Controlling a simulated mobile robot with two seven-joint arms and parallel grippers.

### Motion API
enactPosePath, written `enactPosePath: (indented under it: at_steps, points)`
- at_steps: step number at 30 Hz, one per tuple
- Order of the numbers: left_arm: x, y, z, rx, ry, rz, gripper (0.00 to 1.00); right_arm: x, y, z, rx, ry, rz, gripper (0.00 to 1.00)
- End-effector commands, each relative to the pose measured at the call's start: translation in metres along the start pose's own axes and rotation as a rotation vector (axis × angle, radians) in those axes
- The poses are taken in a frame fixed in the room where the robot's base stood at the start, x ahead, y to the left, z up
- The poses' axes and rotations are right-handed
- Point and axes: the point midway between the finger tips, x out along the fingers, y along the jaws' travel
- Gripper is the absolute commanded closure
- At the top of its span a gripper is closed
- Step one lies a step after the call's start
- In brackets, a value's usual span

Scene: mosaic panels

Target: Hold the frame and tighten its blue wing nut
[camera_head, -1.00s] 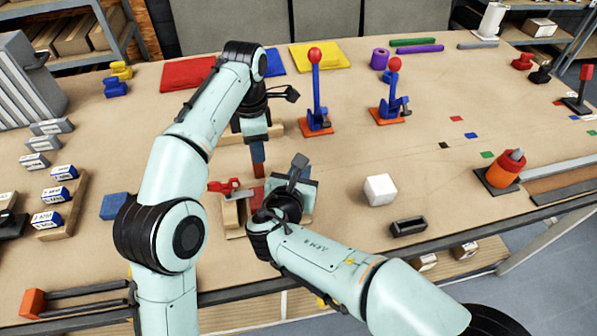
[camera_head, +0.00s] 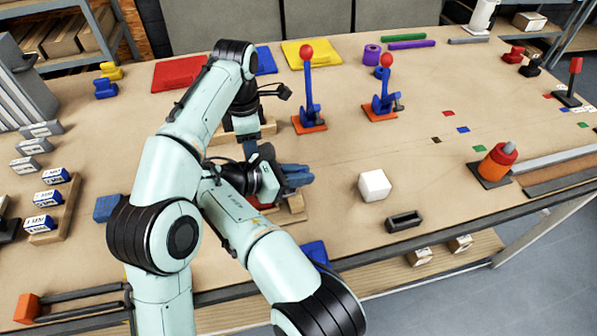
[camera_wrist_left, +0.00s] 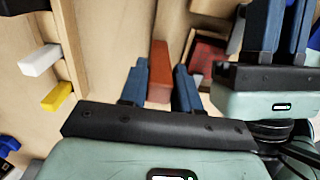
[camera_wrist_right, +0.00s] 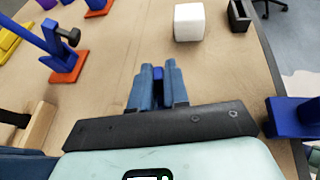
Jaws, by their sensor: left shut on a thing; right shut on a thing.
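My left gripper (camera_wrist_left: 160,92) points down with its fingers on both sides of a red-brown bar (camera_wrist_left: 160,70), apparently part of the frame. In the head view this gripper (camera_head: 248,148) is partly hidden by my right wrist. Wooden parts (camera_head: 291,211) and a dark red part (camera_wrist_left: 207,58) lie beside and below it. My right gripper (camera_head: 298,174) lies nearly level, low over these parts, fingers pointing right. It is shut on a small bright blue piece (camera_wrist_right: 158,72), apparently the wing nut, mostly hidden between the fingers. Whether the nut sits on its bolt cannot be seen.
A white cube (camera_head: 374,186) and a dark tray (camera_head: 404,221) stand right of my right gripper. Blue levers (camera_head: 309,100) on orange bases stand behind. A blue object (camera_head: 315,252) is at the table's front edge. The table's middle right is mostly clear.

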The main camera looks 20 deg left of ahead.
Motion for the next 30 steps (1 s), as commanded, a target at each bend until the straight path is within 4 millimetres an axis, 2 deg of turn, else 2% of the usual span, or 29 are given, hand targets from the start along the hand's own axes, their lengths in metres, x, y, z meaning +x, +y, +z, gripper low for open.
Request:
enactPosePath:
  at_steps: [11, 29, 30]
  points:
    - [-0.0003, -0.001, 0.0002, 0.003, 0.001, -0.003, 1.0, 0.0003, -0.0019, 0.0012, 0.069, -0.002, -0.149, 1.0]
    - [-0.0002, -0.0008, 0.0002, 0.0, 0.0, -0.003, 1.0, -0.0005, -0.0033, 0.0013, 0.082, 0.0, -0.177, 1.0]
    - [-0.0002, -0.0008, 0.0002, 0.0, 0.0, -0.003, 1.0, -0.0005, -0.0033, 0.0013, 0.082, 0.0, -0.177, 0.75]
